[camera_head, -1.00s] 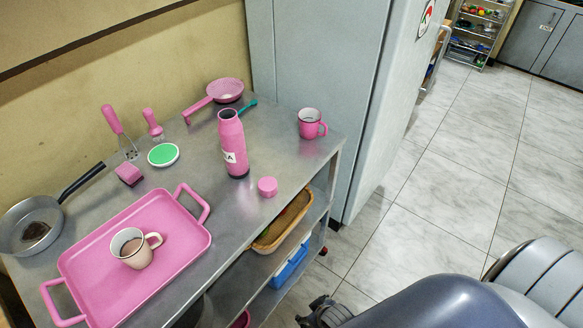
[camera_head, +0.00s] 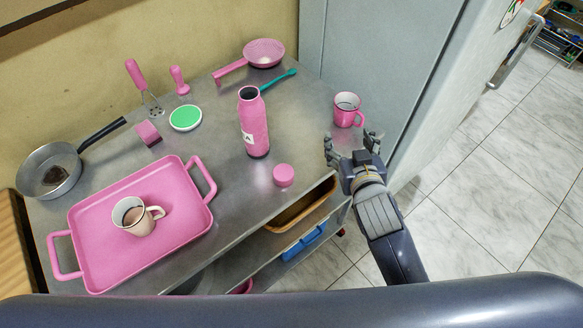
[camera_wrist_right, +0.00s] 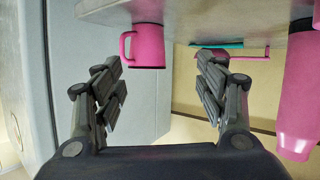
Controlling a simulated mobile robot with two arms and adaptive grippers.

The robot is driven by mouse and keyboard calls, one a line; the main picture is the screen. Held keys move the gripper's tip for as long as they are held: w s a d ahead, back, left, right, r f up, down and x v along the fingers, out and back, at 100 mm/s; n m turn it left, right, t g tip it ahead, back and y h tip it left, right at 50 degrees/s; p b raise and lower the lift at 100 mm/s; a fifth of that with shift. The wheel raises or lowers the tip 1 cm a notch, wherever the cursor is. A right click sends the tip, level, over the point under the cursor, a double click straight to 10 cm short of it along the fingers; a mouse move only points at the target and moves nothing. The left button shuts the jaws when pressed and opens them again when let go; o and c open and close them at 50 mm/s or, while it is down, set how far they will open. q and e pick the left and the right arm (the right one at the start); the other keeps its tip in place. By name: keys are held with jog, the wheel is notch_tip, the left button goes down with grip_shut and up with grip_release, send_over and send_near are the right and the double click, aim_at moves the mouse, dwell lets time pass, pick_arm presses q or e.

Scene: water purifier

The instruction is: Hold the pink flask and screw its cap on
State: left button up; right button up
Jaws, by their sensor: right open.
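The pink flask (camera_head: 254,124) stands upright and uncapped on the metal table (camera_head: 226,206), its dark mouth showing. Its pink cap (camera_head: 284,175) lies on the table just right of and in front of the flask's base. My right gripper (camera_head: 350,143) is open and empty at the table's right edge, right of the cap and in front of the pink mug (camera_head: 347,110). In the right wrist view the open fingers (camera_wrist_right: 163,92) have nothing between them close by, and the flask (camera_wrist_right: 299,95) is at the right edge. My left gripper is not in view.
A pink tray (camera_head: 92,260) with a cream mug (camera_head: 134,216) covers the table's left front. A grey cabinet (camera_head: 370,55) bounds the right.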

jog(key=w+a+r+n+t+y, duration=0.25)
jog(key=a+r+n+y, duration=0.2)
jog(key=a+r, duration=0.5)
jog(key=w+a+r+n+t+y, duration=0.1)
jog(key=a+r+n+t+y, duration=0.4)
jog(key=r, duration=0.7)
jog(key=s+a+r+n+g+y, duration=0.2)
jog(key=s+a+n+g+y, duration=0.4)
jog(key=a+n+g, duration=0.3)
jog(key=s+a+r+n+g+y, duration=0.2)
jog(key=s+a+n+g+y, duration=0.5)
jog(key=g, duration=0.4)
notch_tip(320, 180, down, 15)
jog(key=s+a+n+g+h, duration=0.1)
jog(key=s+n+g+h, duration=0.3)
jog(key=h, duration=0.8)
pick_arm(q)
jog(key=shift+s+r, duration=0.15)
pick_arm(e)
jog(key=w+d+f+m+t+h, duration=0.1)
jog(key=w+d+f+h, duration=0.1)
jog(key=w+d+h, duration=0.3)
jog(key=w+d+f+m+t+h, duration=0.1)
jog(key=w+d+h, duration=0.4)
jog(key=d, duration=0.6)
jog(key=shift+d+f+m+t+h, duration=0.15)
jog(key=shift+f+m+t+h, duration=0.2)
jog(key=shift+f+m, duration=0.45)
